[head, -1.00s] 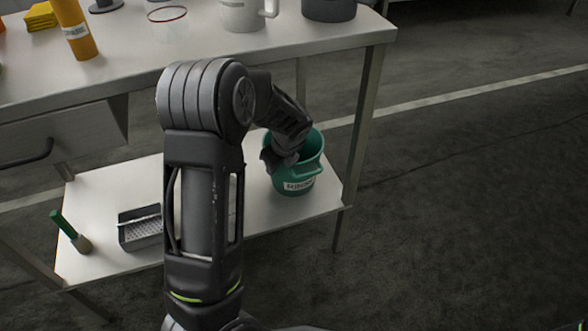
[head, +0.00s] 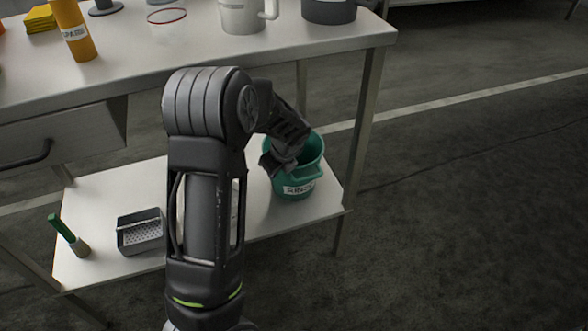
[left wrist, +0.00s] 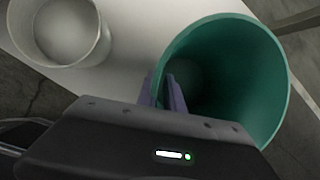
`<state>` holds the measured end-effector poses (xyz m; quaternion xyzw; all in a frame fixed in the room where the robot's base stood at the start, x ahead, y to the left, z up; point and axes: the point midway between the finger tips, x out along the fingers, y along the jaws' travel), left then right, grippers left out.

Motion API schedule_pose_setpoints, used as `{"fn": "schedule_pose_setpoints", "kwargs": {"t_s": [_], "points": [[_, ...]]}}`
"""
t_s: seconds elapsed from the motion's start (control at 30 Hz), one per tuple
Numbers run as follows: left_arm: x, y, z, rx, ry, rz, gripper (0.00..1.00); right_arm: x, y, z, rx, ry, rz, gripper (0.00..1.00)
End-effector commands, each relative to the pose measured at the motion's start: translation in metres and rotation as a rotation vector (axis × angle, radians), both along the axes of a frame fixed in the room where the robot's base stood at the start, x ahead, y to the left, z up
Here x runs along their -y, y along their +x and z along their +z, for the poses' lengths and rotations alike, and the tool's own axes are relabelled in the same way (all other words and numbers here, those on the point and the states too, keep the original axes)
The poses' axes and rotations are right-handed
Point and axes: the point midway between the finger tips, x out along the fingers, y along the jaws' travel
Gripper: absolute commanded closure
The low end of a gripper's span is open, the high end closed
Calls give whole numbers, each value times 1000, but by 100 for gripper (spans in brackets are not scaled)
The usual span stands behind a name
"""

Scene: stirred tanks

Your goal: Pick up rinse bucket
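The rinse bucket (head: 308,178) is a green bucket with a white label and a side handle. It stands upright at the right end of the white lower shelf. My left gripper (head: 270,163) is at the bucket's left rim, and my forearm covers part of the bucket's mouth. In the left wrist view the bucket (left wrist: 245,70) fills the right side. The fingers (left wrist: 163,92) are close together there, one outside and one inside the wall, and look shut on it. The fingertips' contact is partly hidden. My right gripper is not in view.
A grey perforated tray (head: 140,232) and a green-handled brush (head: 68,235) are on the shelf's left. The upper table (head: 200,62) overhangs the shelf. Its leg (head: 362,130) stands just right of the bucket. A white mug (head: 240,14) is above. The floor at right is clear.

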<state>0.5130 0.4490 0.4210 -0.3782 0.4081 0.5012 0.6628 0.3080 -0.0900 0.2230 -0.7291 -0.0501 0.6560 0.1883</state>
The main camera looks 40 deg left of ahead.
Motion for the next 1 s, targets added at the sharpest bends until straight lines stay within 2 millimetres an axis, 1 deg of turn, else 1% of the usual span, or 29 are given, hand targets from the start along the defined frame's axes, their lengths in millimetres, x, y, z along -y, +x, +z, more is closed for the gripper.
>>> {"fn": "schedule_pose_setpoints", "kwargs": {"t_s": [0.03,0.1,0.13,1.0], "points": [[0,0,0,0,0,0,94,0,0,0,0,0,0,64],[0,0,0,0,0,0,100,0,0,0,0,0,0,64],[0,0,0,0,0,0,100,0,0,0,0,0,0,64],[0,0,-1,-1,0,0,100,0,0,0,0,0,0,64]]}}
